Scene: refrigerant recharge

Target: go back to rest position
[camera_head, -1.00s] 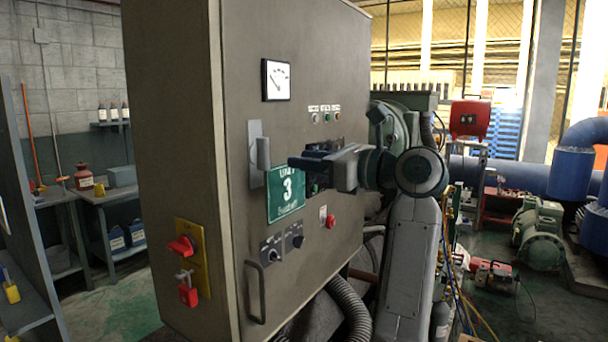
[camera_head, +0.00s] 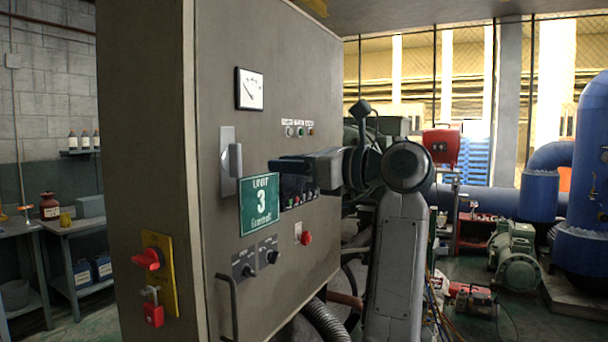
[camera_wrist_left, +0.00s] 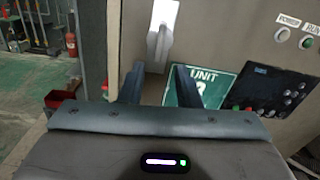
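My left gripper (camera_head: 275,164) is in front of the grey cabinet (camera_head: 285,80), just right of the handle in the head view. In the left wrist view its two dark fingers (camera_wrist_left: 158,78) stand apart with nothing between them. The switch handle (camera_head: 235,160) sits on a pale plate and also shows beyond the fingers in the left wrist view (camera_wrist_left: 160,35). The green "UNIT 3" sign (camera_head: 260,205) is below the gripper, partly behind a finger in the left wrist view (camera_wrist_left: 212,85). My right gripper is not in view.
A gauge (camera_head: 249,89), knobs (camera_head: 256,265) and a red button (camera_head: 306,238) are on the cabinet face. A red padlock (camera_head: 153,312) hangs at its side. A bar handle (camera_head: 228,305) sticks out low. Blue pipes (camera_head: 540,190) and a green pump (camera_head: 515,258) stand at right.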

